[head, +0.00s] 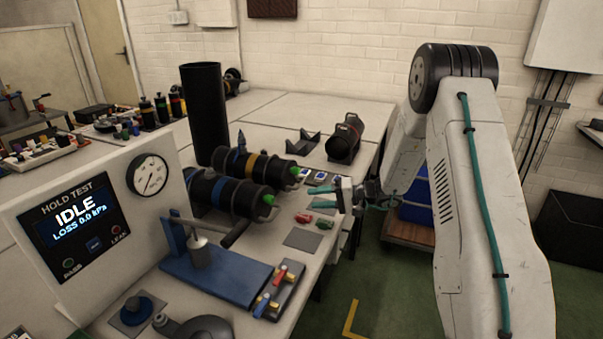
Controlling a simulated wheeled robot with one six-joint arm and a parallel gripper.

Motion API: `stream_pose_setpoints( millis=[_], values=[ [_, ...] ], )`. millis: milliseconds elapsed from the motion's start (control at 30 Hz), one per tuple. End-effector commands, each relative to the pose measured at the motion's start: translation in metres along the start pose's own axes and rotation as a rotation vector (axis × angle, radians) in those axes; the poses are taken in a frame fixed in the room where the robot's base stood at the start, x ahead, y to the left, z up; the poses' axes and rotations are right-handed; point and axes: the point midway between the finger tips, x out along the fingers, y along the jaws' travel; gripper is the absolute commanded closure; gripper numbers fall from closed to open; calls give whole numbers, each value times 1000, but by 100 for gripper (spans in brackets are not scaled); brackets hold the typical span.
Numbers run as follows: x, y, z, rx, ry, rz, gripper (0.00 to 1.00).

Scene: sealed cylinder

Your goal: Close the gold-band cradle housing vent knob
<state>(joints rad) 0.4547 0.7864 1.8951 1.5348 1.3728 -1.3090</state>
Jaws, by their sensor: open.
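The gold-band housing (262,168) is a black cylinder lying in the farther of two cradle places on the bench. A green end piece (296,171) is at its right end, and a small blue upright piece (241,143) shows above its left part. I cannot tell which piece is the vent knob or how it is turned. A similar blue-band housing (236,196) lies in front, with a green end piece (268,200). My gripper (341,194) is open, right of both housings near the bench's right edge, apart from them. Its jaws look empty.
A tall black cylinder (202,112) stands behind the housings. A blue press stand (215,271) and the hold test panel (85,235), reading IDLE, are in front. Small red and green parts (312,220) lie below my gripper. Another black housing (345,138) is farther back.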

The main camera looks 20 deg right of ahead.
Motion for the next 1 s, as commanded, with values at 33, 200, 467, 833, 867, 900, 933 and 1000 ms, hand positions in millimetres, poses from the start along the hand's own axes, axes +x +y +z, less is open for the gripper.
stream_pose_setpoints(
  millis=[33, 200, 467, 833, 867, 900, 933, 1000],
  values=[
    [0, 11, -18, -63, 71, -22, 55],
    [-6, -1, -73, -335, 268, -56, 55],
    [-8, -9, -88, -541, 338, -41, 55],
    [42, -16, -102, -549, 335, -40, 55],
    [46, -16, -104, -549, 335, -40, 55],
    [51, -17, -105, -549, 335, -41, 55],
    [54, -17, -106, -548, 334, -40, 55],
    [59, -18, -108, -547, 335, -39, 55]
  ],
)
